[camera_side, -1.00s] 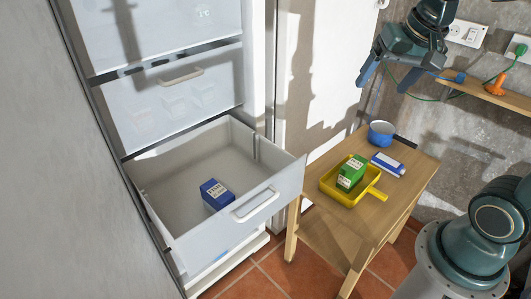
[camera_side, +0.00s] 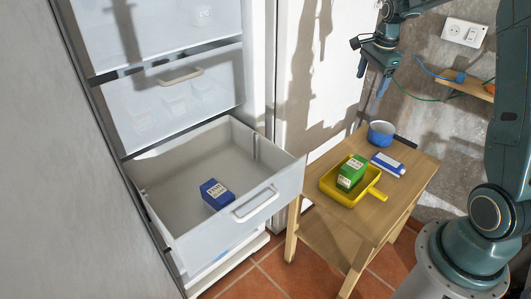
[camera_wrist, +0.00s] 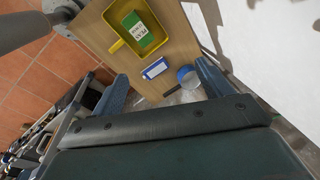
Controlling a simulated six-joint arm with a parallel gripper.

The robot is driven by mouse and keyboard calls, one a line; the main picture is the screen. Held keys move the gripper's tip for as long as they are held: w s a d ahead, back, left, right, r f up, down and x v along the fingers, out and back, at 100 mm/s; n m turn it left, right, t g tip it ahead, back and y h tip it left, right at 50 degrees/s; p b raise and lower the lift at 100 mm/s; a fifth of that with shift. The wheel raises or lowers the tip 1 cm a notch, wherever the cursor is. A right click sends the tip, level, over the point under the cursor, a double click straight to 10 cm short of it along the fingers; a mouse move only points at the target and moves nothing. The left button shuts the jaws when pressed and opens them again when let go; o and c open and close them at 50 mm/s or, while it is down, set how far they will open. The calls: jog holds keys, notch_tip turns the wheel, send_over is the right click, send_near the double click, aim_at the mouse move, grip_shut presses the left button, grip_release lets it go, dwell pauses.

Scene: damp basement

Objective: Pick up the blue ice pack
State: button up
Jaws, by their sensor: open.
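The blue ice pack (camera_side: 387,164) looks like a flat blue slab with a white label. It lies on the wooden table (camera_side: 412,182), right of the yellow tray and in front of the blue bowl. It also shows in the wrist view (camera_wrist: 154,69), between the fingers in the picture but farther off. My gripper (camera_side: 373,78) is open and empty. It hangs in the air well above the back of the table, apart from the pack.
A yellow tray (camera_side: 345,199) with a handle holds a green box (camera_side: 351,173). A blue bowl (camera_side: 381,132) stands behind the pack. An open drawer (camera_side: 180,220) at the left holds a blue box (camera_side: 216,194). A wooden shelf (camera_side: 470,86) is on the wall.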

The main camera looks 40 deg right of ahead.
jog(key=d+f+m+g, duration=0.1)
jog(key=d+f+m, duration=0.5)
jog(key=d+f, duration=0.5)
jog(key=m+y, duration=0.1)
jog(key=m, duration=0.7)
send_over(390, 161)
jog(key=shift+g, duration=0.4)
jog(key=shift+w+d+f, duration=0.1)
jog(key=shift+f, duration=11.65)
jog(key=shift+f, duration=0.1)
jog(key=shift+f, duration=2.5)
jog(key=c, duration=1.2)
